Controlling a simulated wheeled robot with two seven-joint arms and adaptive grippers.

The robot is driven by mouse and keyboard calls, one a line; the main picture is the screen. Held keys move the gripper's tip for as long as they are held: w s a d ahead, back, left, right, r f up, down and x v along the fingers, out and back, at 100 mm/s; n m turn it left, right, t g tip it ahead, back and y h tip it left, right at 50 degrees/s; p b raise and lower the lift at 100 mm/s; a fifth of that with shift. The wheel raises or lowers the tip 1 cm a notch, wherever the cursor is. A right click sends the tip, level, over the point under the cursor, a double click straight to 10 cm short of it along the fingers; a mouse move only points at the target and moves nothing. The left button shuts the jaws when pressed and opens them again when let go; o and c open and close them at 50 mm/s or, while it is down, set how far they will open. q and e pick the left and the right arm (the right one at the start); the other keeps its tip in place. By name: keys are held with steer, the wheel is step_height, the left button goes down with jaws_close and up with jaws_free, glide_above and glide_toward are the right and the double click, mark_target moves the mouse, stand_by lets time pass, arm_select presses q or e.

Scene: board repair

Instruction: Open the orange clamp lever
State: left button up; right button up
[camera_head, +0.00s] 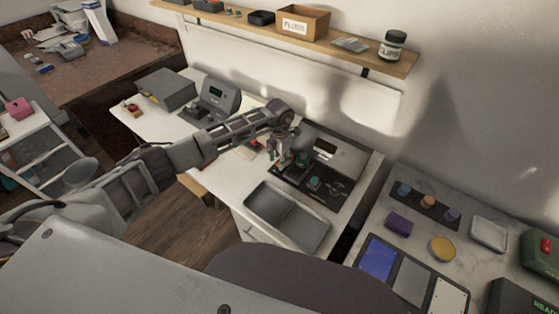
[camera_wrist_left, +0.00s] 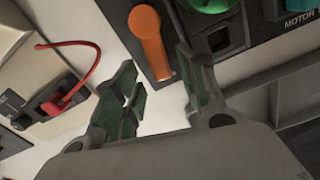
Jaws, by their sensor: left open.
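The orange clamp lever (camera_wrist_left: 150,45) shows at the top of the left wrist view, on a dark panel. It has a round head and a straight handle that points down in the picture. My left gripper (camera_wrist_left: 163,92) is open, and its green-padded fingers stand apart on either side of the handle's lower end. I see no contact between the fingers and the lever. In the head view my left gripper (camera_head: 279,159) hangs over the left edge of the black panel (camera_head: 318,200). The lever is not clearly visible there. My right gripper is not in view.
A green round part (camera_wrist_left: 210,4) and a dark socket sit right of the lever. A red cable (camera_wrist_left: 75,75) plugs into a device at left. A grey tray (camera_head: 287,217) lies in front of the panel, and a grey lidded case (camera_head: 325,148) stands behind it.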

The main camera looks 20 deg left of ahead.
arm_select(q)
steer(key=shift+f, duration=0.7)
jaws_close()
steer(key=shift+s+d+n, duration=0.25)
steer(key=shift+d+n, duration=0.25)
steer(key=shift+n, duration=0.7)
